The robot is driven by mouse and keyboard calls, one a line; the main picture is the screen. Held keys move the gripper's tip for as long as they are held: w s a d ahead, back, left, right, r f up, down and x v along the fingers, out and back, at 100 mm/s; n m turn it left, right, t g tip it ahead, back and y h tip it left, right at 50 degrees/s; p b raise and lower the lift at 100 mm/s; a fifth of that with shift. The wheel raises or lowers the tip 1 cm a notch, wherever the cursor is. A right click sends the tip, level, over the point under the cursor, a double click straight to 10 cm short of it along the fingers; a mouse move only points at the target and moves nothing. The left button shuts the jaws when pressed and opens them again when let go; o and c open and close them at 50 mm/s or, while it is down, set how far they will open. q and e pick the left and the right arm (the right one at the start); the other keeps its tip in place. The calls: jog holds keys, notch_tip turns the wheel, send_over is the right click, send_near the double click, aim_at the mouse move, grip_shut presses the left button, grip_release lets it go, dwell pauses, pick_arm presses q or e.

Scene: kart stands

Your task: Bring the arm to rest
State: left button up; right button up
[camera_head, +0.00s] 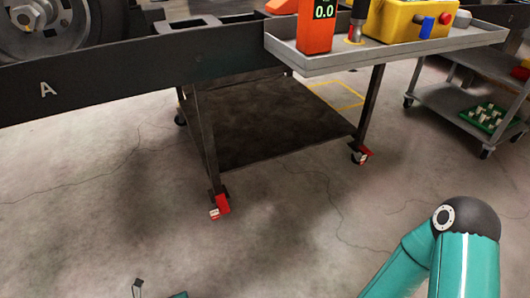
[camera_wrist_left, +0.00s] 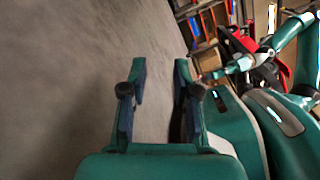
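My left gripper (camera_wrist_left: 160,68) shows in the left wrist view with its two fingers apart and only bare floor between them. It is open and empty. In the head view only a small dark tip of the left gripper (camera_head: 138,286) shows at the bottom edge, over the floor and in front of the stand. My right arm (camera_head: 450,250) comes in at the bottom right of the head view, bent at a black joint. I cannot make out the right gripper in either view.
A dark kart stand (camera_head: 120,68) marked A stands ahead on wheels with red brakes. Its grey side tray (camera_head: 400,57) holds an orange gauge (camera_head: 316,28) and a yellow box (camera_head: 405,18). A grey cart (camera_head: 450,105) stands at right. The near floor is clear.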

pick_arm(q)
jog(key=w+d+r+m+g+p, duration=0.2)
jog(key=d+r+m+g, duration=0.15)
jog(key=d+r, duration=0.3)
jog(key=w+d+r+m+g+p, duration=0.2)
jog(key=d+r+m+g, duration=0.15)
jog(key=d+r, duration=0.35)
jog(key=s+d+r+m+g+y+p, duration=0.1)
jog(key=s+d+r+m+g+y, duration=0.25)
jog(key=s, duration=0.25)
jog(key=s+a+m+t+y+p, duration=0.1)
jog(key=s+m+y+p, duration=0.1)
jog(key=s+m+y, duration=1.1)
notch_tip(320, 180, up, 37)
jog(key=w+m+t+h+p, duration=0.2)
jog(key=m+p, duration=0.7)
jog(key=p, duration=2.9)
jog(key=shift+w+a+h, duration=0.25)
jog(key=shift+h, duration=0.8)
